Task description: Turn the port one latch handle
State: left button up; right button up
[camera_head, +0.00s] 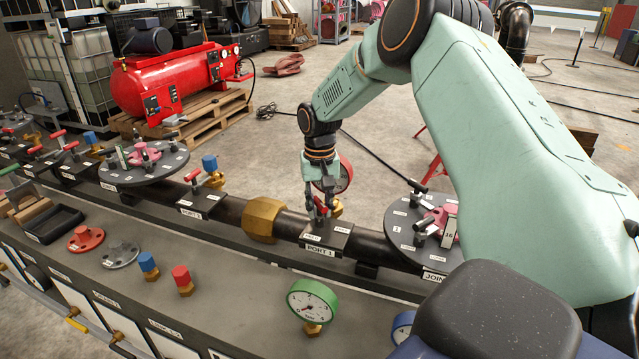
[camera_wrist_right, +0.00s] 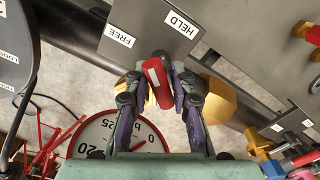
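The port one latch handle (camera_head: 320,205) is a short red bar on the dark block labelled PORT 1 (camera_head: 318,252), on the pipe in the middle of the head view. My right gripper (camera_head: 320,198) reaches down over it from above. In the right wrist view the red handle (camera_wrist_right: 158,86) lies between the two fingers of this gripper (camera_wrist_right: 158,78), which appear closed against its sides. The handle's base is partly hidden by the fingers. The plate beside it (camera_wrist_right: 150,30) carries the labels FREE and HELD. My left gripper is not in view.
A red-rimmed gauge (camera_wrist_right: 122,137) sits close by the fingers. A brass fitting (camera_head: 263,218) is left of the block, and a flange with pink parts (camera_head: 420,225) is right. A green gauge (camera_head: 312,303) and loose caps (camera_head: 182,280) stand on the bench in front.

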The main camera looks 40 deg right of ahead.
aim_at(320, 202)
jog(key=m+p, duration=0.4)
jog(key=p, duration=0.1)
jog(key=m+p, duration=0.3)
jog(key=shift+r, duration=0.35)
jog(key=shift+m+p, duration=0.65)
jog(key=shift+m, duration=0.15)
jog(key=shift+f+n, duration=0.2)
jog(key=shift+n, duration=0.4)
jog(key=shift+n+b, duration=0.3)
jog(key=shift+n, duration=0.6)
notch_tip(320, 202, up, 7)
jog(key=p, duration=0.7)
jog(key=shift+o, duration=0.2)
